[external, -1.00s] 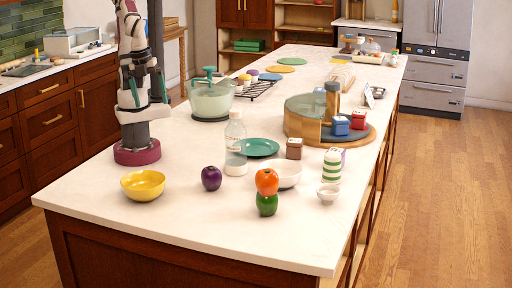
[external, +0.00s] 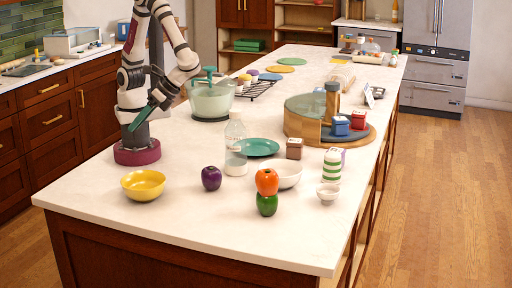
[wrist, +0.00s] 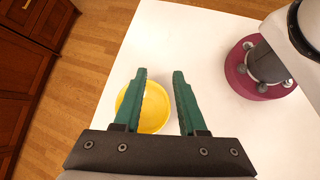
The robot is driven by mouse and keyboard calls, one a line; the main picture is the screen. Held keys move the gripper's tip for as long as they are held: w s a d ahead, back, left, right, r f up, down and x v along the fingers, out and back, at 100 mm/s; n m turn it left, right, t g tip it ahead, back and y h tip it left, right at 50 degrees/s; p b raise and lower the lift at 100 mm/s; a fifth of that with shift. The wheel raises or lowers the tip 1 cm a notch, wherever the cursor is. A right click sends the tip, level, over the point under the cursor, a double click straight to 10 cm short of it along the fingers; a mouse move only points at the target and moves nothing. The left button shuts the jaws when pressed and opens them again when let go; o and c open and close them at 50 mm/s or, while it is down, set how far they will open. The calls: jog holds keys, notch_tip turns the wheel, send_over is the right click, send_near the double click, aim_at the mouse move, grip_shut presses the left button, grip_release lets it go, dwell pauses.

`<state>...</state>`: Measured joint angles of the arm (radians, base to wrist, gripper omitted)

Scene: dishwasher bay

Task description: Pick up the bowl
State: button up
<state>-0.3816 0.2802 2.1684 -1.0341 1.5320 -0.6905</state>
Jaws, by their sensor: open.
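A yellow bowl (external: 143,186) stands upright and empty on the near left of the white counter. In the wrist view the yellow bowl (wrist: 153,108) shows between my fingers, partly hidden by the left finger and the gripper body. My gripper (external: 134,128) has green fingers that point down, above the counter and beside my base, apart from the bowl. In the wrist view my gripper (wrist: 160,74) is open and nothing is held. A white bowl (external: 288,177) stands right of centre, partly behind the fruit.
A purple fruit (external: 211,178) stands right of the yellow bowl, with a bottle (external: 235,150) behind it.

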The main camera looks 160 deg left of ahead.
jog(key=w+a+f+n+t+h, duration=0.3)
jog(key=w+f+n, duration=0.1)
jog(key=w+n, duration=0.25)
jog(key=w+a+f+n+t+h, duration=0.25)
jog(key=w+f+n, duration=0.2)
jog(key=n, duration=0.25)
jog(key=shift+y, duration=0.25)
jog(key=f, duration=0.5)
jog(key=shift+w+d, duration=0.1)
jog(key=shift+d, duration=0.1)
jog(key=x, duration=0.2)
jog(key=shift+d+f, duration=0.25)
jog(key=shift+d, duration=0.05)
jog(key=shift+w+d+f, duration=0.1)
jog(key=shift+w+d, duration=0.05)
grip_shut()
